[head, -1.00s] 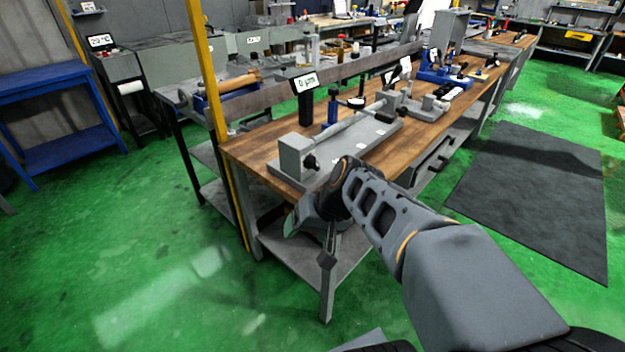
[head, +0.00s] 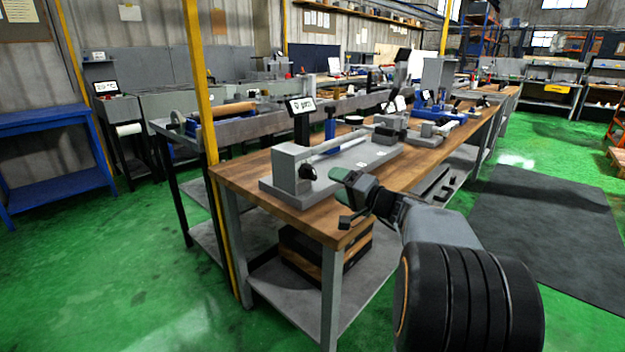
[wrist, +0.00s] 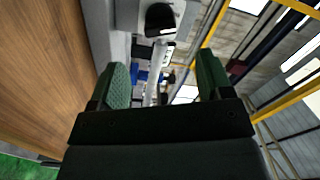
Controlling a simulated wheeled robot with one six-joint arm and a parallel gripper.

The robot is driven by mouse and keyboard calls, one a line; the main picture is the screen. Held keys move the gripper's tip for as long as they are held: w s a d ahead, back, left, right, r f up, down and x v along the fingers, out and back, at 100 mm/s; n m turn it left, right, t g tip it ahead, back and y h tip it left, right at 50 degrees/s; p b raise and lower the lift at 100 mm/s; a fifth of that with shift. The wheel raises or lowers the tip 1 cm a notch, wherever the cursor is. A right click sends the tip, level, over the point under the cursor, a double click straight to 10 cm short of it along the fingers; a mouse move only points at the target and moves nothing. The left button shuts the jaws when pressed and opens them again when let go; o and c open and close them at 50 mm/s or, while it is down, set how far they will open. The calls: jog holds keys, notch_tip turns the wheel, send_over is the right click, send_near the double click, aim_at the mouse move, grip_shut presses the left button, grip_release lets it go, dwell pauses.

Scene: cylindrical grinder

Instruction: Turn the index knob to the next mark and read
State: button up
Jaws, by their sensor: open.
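The index knob (head: 307,172) is a black knob on the front face of the grey headstock block (head: 288,166) of the bench fixture. It also shows in the wrist view as a black knob (wrist: 160,20), at the top between the fingers. A small display (head: 300,105) stands on a black post behind the fixture; its text is too small to read surely. My gripper (head: 344,197) is to the right of the knob and a little lower, apart from it, over the bench's near edge. In the wrist view my gripper (wrist: 163,80) has its two green fingers apart with nothing between them.
The fixture sits on a grey base plate (head: 370,157) on the wooden bench (head: 243,184). A yellow post (head: 202,85) rises at the bench's left end. Open green floor lies left; a dark mat (head: 550,225) lies right.

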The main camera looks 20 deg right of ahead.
aim_at(314, 176)
jog(key=x, duration=0.9)
jog(key=shift+w+a, duration=0.15)
jog(key=c, duration=0.9)
